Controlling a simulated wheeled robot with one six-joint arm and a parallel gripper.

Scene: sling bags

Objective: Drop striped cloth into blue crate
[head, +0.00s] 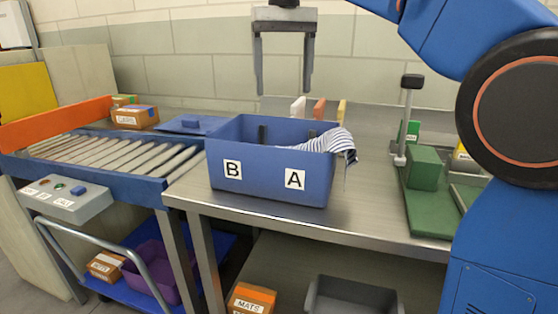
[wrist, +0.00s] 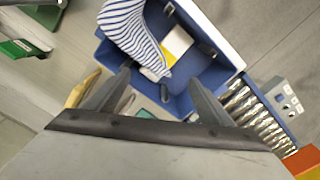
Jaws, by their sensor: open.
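The striped cloth (head: 335,141) is white with dark blue stripes. It lies partly in the blue crate (head: 262,172) and drapes over the crate's right rim, with an end hanging outside. The crate stands on the metal table and bears the letters B and A on its front. In the wrist view the cloth (wrist: 128,28) also covers one side of the crate (wrist: 178,103). My gripper (head: 284,92) is open and empty above and behind the crate, fingers pointing down. The wrist view shows its two fingers (wrist: 162,80) apart, with nothing between them held.
A roller conveyor (head: 110,150) with boxes (head: 134,117) adjoins the table (head: 375,215) on the left. A green block (head: 424,167) on a green base and a post (head: 405,120) stand at right. Several upright coloured pieces (head: 319,109) stand behind the crate. The front table strip is clear.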

